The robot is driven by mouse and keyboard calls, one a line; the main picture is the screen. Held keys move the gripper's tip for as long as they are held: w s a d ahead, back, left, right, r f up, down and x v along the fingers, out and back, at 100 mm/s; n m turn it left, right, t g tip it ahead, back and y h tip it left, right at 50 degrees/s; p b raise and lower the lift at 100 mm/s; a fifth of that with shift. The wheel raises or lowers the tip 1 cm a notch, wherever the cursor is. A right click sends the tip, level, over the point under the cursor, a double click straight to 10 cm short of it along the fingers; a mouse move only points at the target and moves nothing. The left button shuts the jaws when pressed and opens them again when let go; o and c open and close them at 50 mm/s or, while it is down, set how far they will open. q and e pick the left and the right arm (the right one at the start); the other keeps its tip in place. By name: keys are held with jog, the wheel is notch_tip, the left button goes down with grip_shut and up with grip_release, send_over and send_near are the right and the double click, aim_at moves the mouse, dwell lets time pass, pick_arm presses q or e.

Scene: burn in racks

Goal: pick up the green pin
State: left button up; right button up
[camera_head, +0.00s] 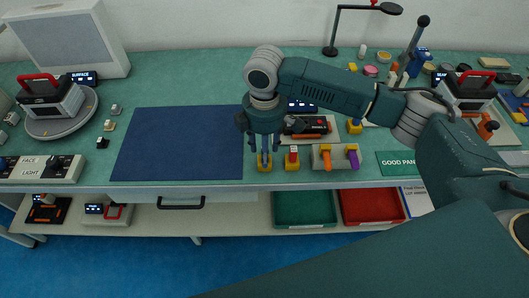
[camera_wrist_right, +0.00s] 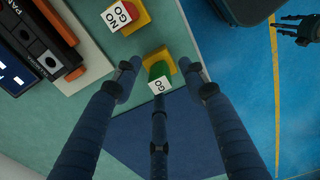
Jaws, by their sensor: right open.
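The green pin (camera_wrist_right: 158,71) stands in a yellow block (camera_wrist_right: 160,58) in the wrist view, with a white GO label (camera_wrist_right: 159,86) at its end. My right gripper (camera_wrist_right: 158,82) is open, its blue fingers spread on either side of the pin and apart from it. In the head view the right gripper (camera_head: 264,158) points down over the yellow block (camera_head: 264,166) at the table's front edge, and hides the pin there. A dark jointed hand, apparently my left gripper (camera_wrist_right: 300,30), shows at the wrist view's right edge; its jaw state is unclear.
A red NO GO pin (camera_head: 293,150) stands in another yellow block just right. Beyond it is a grey block (camera_head: 334,150) with orange and purple pins. A black and orange device (camera_head: 307,127) lies behind. The blue mat (camera_head: 180,143) to the left is clear.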

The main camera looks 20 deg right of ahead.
jog(key=shift+f, duration=0.7)
grip_shut()
jog(key=shift+r, duration=0.15)
